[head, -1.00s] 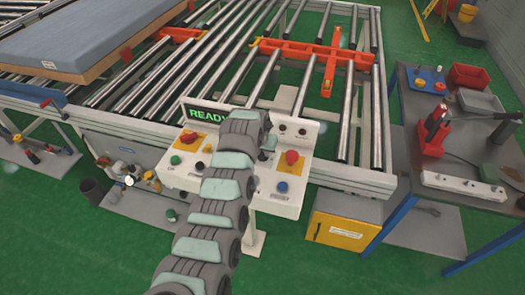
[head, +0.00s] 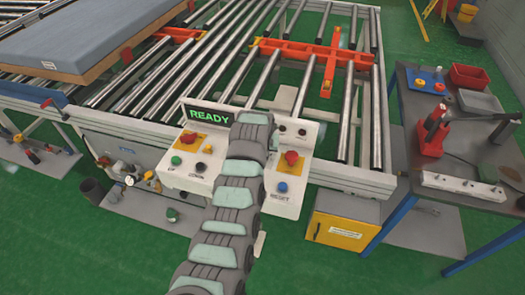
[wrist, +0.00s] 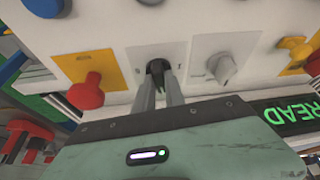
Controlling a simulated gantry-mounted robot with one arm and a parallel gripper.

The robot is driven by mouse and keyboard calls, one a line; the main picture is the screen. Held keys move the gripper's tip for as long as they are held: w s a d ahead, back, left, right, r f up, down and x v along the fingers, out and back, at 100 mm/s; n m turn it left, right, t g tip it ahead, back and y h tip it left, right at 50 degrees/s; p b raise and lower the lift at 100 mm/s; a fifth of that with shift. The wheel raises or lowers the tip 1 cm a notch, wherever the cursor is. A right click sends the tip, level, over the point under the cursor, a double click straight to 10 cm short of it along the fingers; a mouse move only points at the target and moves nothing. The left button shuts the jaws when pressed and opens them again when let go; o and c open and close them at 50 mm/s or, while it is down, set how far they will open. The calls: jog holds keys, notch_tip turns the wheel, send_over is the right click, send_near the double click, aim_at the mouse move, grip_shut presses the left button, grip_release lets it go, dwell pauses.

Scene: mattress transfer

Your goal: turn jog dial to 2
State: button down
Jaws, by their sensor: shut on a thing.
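The control console (head: 172,178) has a sloped white panel with a lit READY display (head: 210,116), which also shows at the right of the wrist view (wrist: 290,114). In the wrist view my gripper (wrist: 158,82) has its two narrow grey fingers shut on a small dark dial (wrist: 157,68) on a white plate. The dial's number marks cannot be read. A grey pointer knob (wrist: 222,68) sits on the plate to its right, untouched. In the head view my arm covers the middle of the console and hides the gripper and the held dial.
A red mushroom button (wrist: 87,92) on a yellow plate stands left of the fingers. A blue button (head: 282,187) is low on the console's right side. Behind is the roller conveyor (head: 345,110), with a mattress (head: 75,40) at left. A tool bench (head: 470,155) stands at right.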

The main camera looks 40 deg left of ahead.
jog(key=n, duration=0.1)
jog(key=n+y+b, duration=0.1)
jog(key=n, duration=0.1)
jog(key=shift+w+d+g, duration=0.15)
jog(key=shift+w+g, duration=0.05)
jog(key=shift+g, duration=0.2)
jog(key=shift+n+g+y+b, duration=0.3)
jog(key=shift+n+g+b, duration=0.3)
jog(key=shift+n+b, duration=1.25)
jog(key=shift+n, duration=0.25)
jog(key=c, duration=1.4)
grip_release()
jog(key=shift+d+r, duration=0.1)
jog(key=shift+r, duration=0.4)
jog(key=v, duration=0.9)
jog(key=shift+d+r, duration=0.25)
jog(key=shift+r, duration=0.1)
